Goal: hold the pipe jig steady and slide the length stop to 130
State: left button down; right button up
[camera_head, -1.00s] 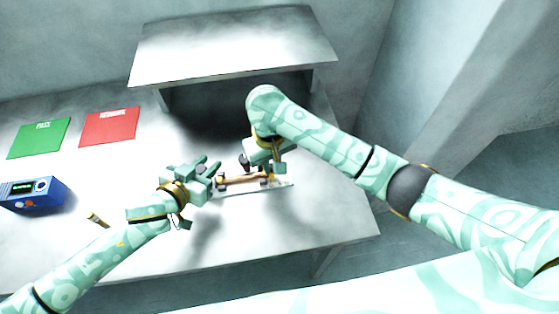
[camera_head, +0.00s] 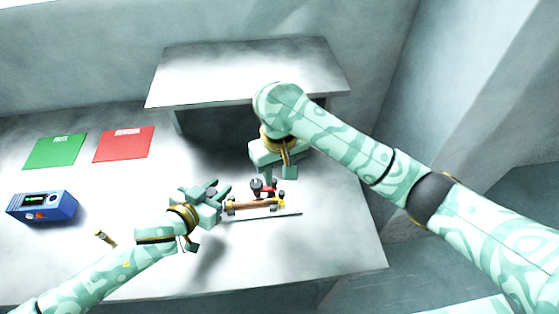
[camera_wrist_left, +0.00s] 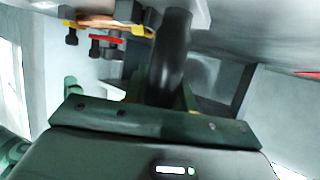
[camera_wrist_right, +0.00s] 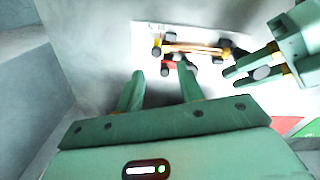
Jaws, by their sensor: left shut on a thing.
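The pipe jig (camera_head: 262,217) is a thin pale plate on the table, carrying a copper pipe (camera_head: 250,205), dark posts and a yellow piece at its right end. A red piece with a black knob (camera_head: 257,186), apparently the length stop, sits beside the pipe; the red part shows in the right wrist view (camera_wrist_right: 172,64). Any scale is too small to read. My left gripper (camera_head: 216,193) is shut on a thick dark upright grip (camera_wrist_left: 170,58) at the jig's left end. My right gripper (camera_wrist_right: 161,82) is open and empty, apart from the jig and behind it.
A raised grey shelf (camera_head: 250,72) stands behind the jig. Green (camera_head: 55,151) and red (camera_head: 124,144) mats lie at the left, with a blue device (camera_head: 42,207) in front. A small brass-coloured piece (camera_head: 105,238) lies near my left forearm. The table right of the jig is clear.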

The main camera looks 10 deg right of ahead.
pick_arm(q)
jog(key=shift+a, duration=0.1)
pick_arm(e)
notch_tip(320, 180, up, 5)
jog(key=shift+f, duration=0.2)
pick_arm(q)
jog(key=c, duration=1.1)
grip_release()
jog(key=shift+o, duration=0.2)
